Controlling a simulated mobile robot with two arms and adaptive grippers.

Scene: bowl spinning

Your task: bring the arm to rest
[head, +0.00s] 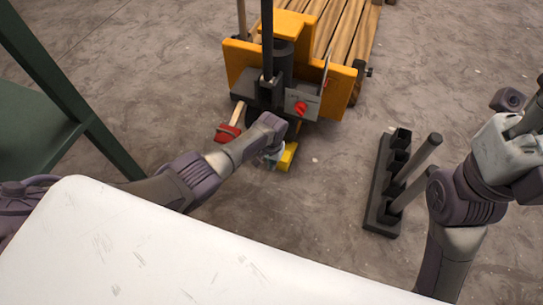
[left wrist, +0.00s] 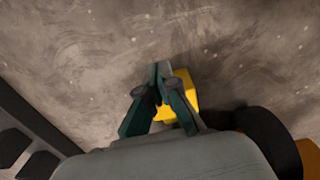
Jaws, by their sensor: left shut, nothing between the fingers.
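My left arm reaches in from the left in the head view. Its gripper (head: 270,158) points down in front of the orange pallet truck (head: 240,62), close to a small yellow part low on the truck (head: 288,156). In the left wrist view the gripper's two fingers (left wrist: 163,70) meet at their tips with nothing between them, and the yellow part (left wrist: 185,92) shows behind them. Whether they touch it I cannot tell. My right arm stands bent at the right edge of the head view; its gripper is out of the picture.
A red-headed tool (head: 228,132) leans by the truck, left of my left gripper. A dark rack with upright posts (head: 382,210) stands on the floor to the right. A green frame (head: 50,65) is at the left. A white surface (head: 150,250) fills the front. Bare floor lies between.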

